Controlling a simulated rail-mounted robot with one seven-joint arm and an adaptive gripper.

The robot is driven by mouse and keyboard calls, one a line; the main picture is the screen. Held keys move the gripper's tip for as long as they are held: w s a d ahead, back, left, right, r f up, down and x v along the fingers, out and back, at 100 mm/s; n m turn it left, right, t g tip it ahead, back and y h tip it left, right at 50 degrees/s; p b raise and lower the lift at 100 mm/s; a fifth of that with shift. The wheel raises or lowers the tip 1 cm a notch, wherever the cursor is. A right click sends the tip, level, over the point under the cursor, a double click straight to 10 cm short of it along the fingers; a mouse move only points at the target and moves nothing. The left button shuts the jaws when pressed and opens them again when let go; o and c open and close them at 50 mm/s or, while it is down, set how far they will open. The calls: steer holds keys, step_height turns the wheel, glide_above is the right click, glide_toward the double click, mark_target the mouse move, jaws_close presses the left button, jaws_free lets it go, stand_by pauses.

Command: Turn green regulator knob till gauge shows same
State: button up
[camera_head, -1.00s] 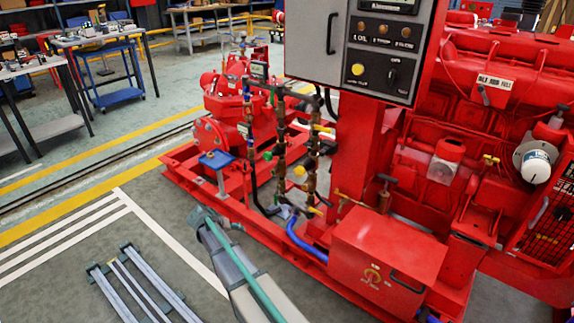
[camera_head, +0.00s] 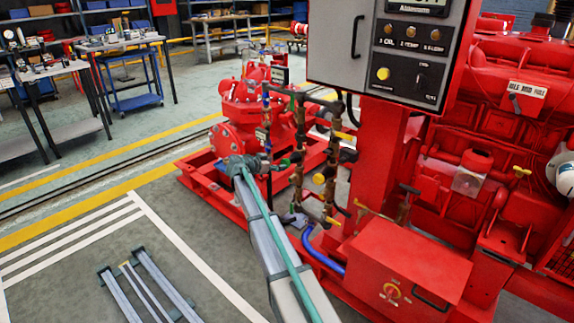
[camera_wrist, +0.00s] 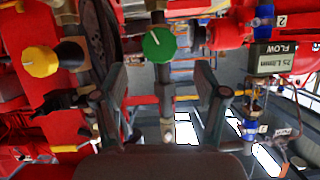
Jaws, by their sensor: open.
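The green knob (camera_wrist: 159,44) with a white pointer mark is at the upper middle of the wrist view, on a vertical pipe. My gripper (camera_wrist: 162,95) is open; its two dark fingers stand apart, and the knob shows between and beyond their tips. I see no contact with it. A dark display box (camera_wrist: 274,58) marked FLOW, apparently reading 25 L/min, is at the right. In the head view the green knob (camera_head: 286,163) is small, just right of my gripper (camera_head: 248,165). A small display (camera_head: 280,75) stands above the pipes; its reading is too small to tell.
A yellow knob (camera_wrist: 40,61) is left of the green one on neighbouring piping. Pipes crowd both sides. The grey control panel (camera_head: 385,45) hangs at the upper right. A red box (camera_head: 405,265) stands in front. The floor at the left is mostly open.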

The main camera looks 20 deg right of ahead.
mark_target(284, 163)
steer(key=x, duration=0.8)
steer(key=shift+b, duration=0.35)
steer(key=c, duration=1.2)
